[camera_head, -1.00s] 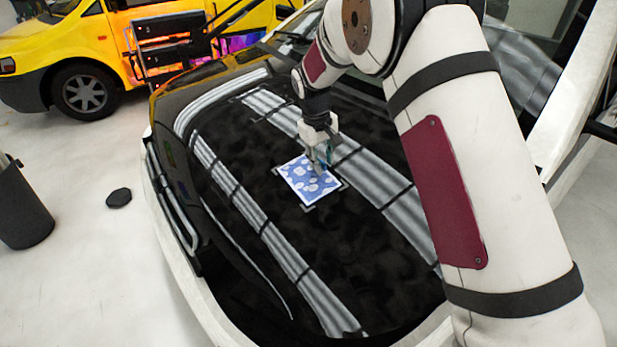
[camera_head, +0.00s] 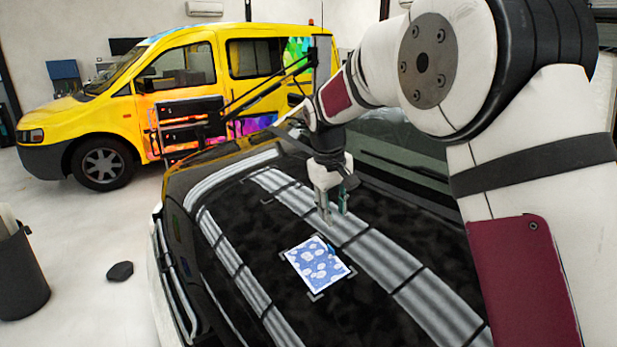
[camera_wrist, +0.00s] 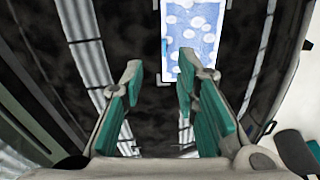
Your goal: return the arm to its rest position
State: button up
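My gripper (camera_head: 333,212) is above the black car hood (camera_head: 250,215), up and behind the blue sheet in the head view. In the wrist view my gripper (camera_wrist: 165,95) shows two teal-padded fingers spread apart, with nothing between them. A small blue piece sits at the sheet's edge.
A yellow van (camera_head: 170,85) with a colourful wrap stands at the back left. A dark panel on an arm (camera_head: 190,122) is in front of it. A dark bin (camera_head: 20,270) and a small black object (camera_head: 120,271) are on the pale floor at left.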

jog(key=s+d+r+m, duration=0.1)
jog(key=s+d+r, duration=0.25)
jog(key=s, duration=0.25)
jog(key=s+d+r+m+t+y, duration=0.1)
jog(key=s+d+r, duration=0.1)
jog(key=s+r, duration=0.25)
jog(key=s+d+r+m, duration=0.1)
jog(key=s+d+r, duration=0.2)
jog(key=s, duration=0.3)
jog(key=s+d+f+m+t, duration=0.1)
jog(key=s+d, duration=0.1)
jog(key=s, duration=0.8)
jog(key=s+d+f+m+t, duration=0.1)
jog(key=s+d+f, duration=0.1)
jog(key=s, duration=0.8)
jog(key=shift+s+d+f+m, duration=0.15)
jog(key=shift+s+d+m, duration=0.05)
jog(key=shift+s+m, duration=0.2)
jog(key=shift+w, duration=0.1)
